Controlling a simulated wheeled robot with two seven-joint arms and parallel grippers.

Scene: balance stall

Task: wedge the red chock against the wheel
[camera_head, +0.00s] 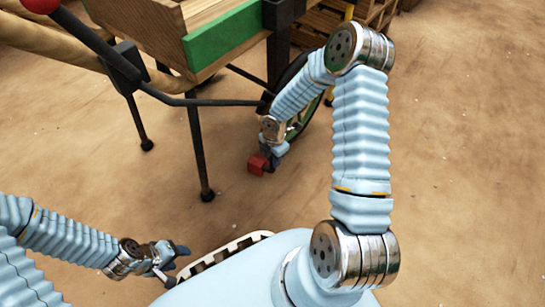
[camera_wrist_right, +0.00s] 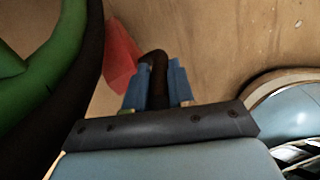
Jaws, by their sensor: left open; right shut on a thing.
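The red chock (camera_head: 257,164) is low near the floor, beside the lower left of the wheel (camera_head: 306,124). In the right wrist view the red chock (camera_wrist_right: 122,55) appears right next to the dark tyre (camera_wrist_right: 85,88); I cannot tell whether they touch. My right gripper (camera_head: 272,152) is at the chock. In its wrist view, the blue fingers of the right gripper (camera_wrist_right: 157,88) are shut on a dark curved handle (camera_wrist_right: 158,68) that appears to belong to the chock. My right arm hides part of the wheel. My left gripper (camera_head: 176,263) is open and empty at the lower left.
The wooden cart (camera_head: 190,25) with a green edge stands above the wheel. Its dark leg (camera_head: 198,150) and a dark bar (camera_head: 200,102) are left of the chock. A red-knobbed lever (camera_head: 85,30) is at upper left. The sandy floor (camera_head: 460,150) at right is clear.

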